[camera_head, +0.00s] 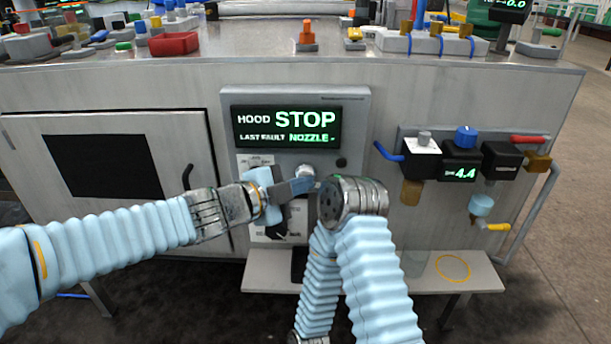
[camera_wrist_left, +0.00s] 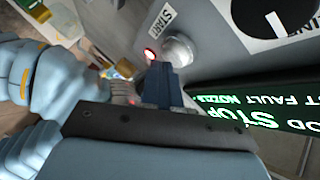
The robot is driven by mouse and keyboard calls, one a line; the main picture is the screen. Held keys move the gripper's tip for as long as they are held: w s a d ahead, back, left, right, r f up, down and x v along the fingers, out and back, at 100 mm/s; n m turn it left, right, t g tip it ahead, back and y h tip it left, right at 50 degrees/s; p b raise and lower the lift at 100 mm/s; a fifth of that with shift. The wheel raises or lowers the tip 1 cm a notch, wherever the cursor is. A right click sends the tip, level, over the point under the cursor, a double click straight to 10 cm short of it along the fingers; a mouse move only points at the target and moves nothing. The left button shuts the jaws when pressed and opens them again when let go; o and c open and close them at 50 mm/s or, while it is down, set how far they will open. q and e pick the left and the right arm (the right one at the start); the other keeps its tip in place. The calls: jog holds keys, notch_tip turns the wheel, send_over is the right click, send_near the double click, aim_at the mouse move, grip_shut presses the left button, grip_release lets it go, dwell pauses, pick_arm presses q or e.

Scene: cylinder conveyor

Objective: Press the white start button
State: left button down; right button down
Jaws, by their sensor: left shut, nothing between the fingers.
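The white start button (camera_head: 305,171) is a pale round dome on the grey control panel, below the display; its lower part is hidden behind my left fingers. In the left wrist view the button (camera_wrist_left: 178,50) stands beside a label reading START. My left gripper (camera_head: 306,185) is shut and empty, its fingertips right at the button's lower edge. In the left wrist view the shut blue-grey fingers (camera_wrist_left: 163,75) point at the button; I cannot tell whether they touch it. My right gripper is out of view.
The display (camera_head: 287,127) reads HOOD STOP, LAST FAULT NOZZLE. A red light (camera_wrist_left: 150,55) glows beside the button, and a black knob (camera_wrist_left: 268,14) is nearby. My right arm's joint stands just right of the button. A shelf (camera_head: 470,285) juts out below the panel.

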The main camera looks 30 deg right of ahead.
pick_arm(q)
jog(key=shift+w+d, duration=0.15)
jog(key=shift+w, duration=0.1)
jog(key=shift+s, duration=0.1)
dwell(0.6)
jog(key=shift+s+a, duration=0.5)
jog(key=shift+s, duration=0.1)
jog(key=shift+s+a+b, duration=0.4)
jog(key=shift+s+a, duration=0.05)
jog(key=shift+s, duration=0.25)
jog(key=shift+s+a+b, duration=0.35)
jog(key=shift+s+a, duration=0.05)
jog(key=shift+s, duration=0.35)
jog(key=shift+s+a+b, duration=0.4)
jog(key=shift+s+a, duration=0.05)
jog(key=shift+s, duration=0.25)
